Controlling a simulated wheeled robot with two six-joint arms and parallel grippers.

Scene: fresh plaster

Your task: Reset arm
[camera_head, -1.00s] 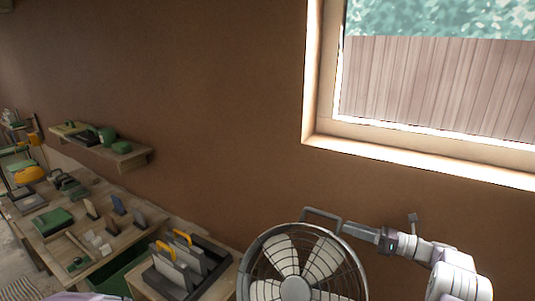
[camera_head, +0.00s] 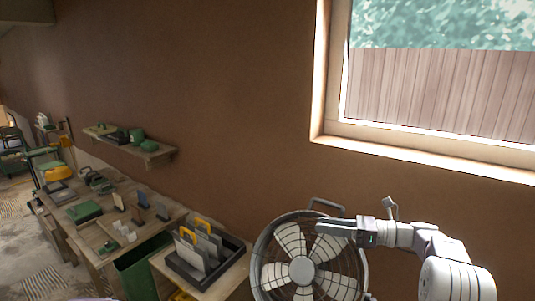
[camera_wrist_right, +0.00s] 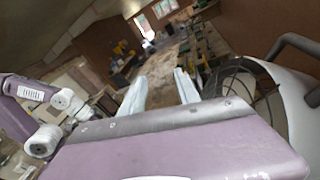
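My right gripper (camera_head: 322,228) is in front of the upper part of a round grey fan (camera_head: 303,270), near the fan's top handle (camera_head: 327,204). Its fingers point left in the head view. In the right wrist view the two pale fingers of this gripper (camera_wrist_right: 160,80) stand apart with nothing between them, so it is open and empty. The fan's curved rim and guard (camera_wrist_right: 240,92) show to the right of the fingers there. I cannot tell whether the gripper touches the fan. My left gripper is not in view.
A window (camera_head: 440,90) is in the brown wall. A dark tray (camera_head: 184,270) with upright trowels stands on a bench left of the fan. A workbench with tools (camera_head: 155,232) and a wall shelf (camera_head: 152,146) are farther left. Bare floor (camera_head: 25,235) shows at far left.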

